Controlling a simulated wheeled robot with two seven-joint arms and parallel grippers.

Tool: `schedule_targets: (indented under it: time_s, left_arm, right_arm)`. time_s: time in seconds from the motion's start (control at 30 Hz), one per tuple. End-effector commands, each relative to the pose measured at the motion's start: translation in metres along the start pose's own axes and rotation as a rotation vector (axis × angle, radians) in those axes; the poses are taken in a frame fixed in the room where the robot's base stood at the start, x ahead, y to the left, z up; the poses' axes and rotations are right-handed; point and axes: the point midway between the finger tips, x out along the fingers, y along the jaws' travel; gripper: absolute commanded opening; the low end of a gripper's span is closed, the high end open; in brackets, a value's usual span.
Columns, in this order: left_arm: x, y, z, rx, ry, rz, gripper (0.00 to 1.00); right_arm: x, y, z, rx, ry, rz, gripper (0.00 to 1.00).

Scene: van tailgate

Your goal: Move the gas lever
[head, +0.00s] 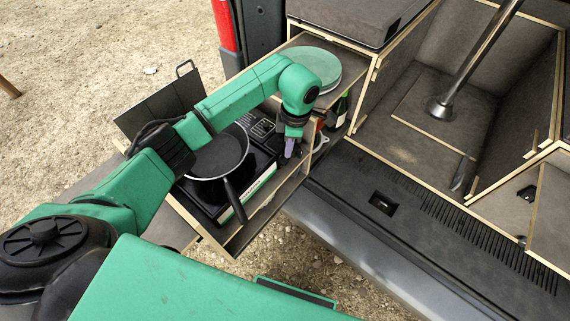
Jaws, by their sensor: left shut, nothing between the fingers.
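A black portable gas stove (263,166) sits in the wooden pull-out drawer (236,246). A dark frying pan (216,156) stands on it, with its handle pointing to the front. My left arm reaches across the pan. My left gripper (291,148) points down at the right end of the stove, beside its dark control panel. Its fingers are shut, with nothing visible between them. I cannot make out the gas lever; it is too small or hidden by the gripper. I cannot tell whether the fingers touch the stove. My right gripper is not in view.
A stack of pale green plates (310,67) stands on the shelf behind my gripper. A dark bottle (339,108) stands to the right. A raised black panel (160,108) borders the stove's left side. The van floor with a metal post (470,70) is on the right.

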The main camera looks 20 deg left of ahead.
Motion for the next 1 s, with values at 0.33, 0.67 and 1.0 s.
schedule_targets:
  time_s: [0.33,0.67,1.0]
  left_arm:
    - [0.035,0.0,0.0,0.001,0.0,-0.001,0.0]
    - [0.04,-0.001,0.0,0.001,0.002,-0.002,0.0]
    - [0.054,0.0,0.002,0.0,0.001,-0.001,0.0]
  right_arm:
    - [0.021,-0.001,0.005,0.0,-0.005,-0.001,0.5]
    - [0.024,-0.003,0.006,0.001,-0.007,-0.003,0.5]
    - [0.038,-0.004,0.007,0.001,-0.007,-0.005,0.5]
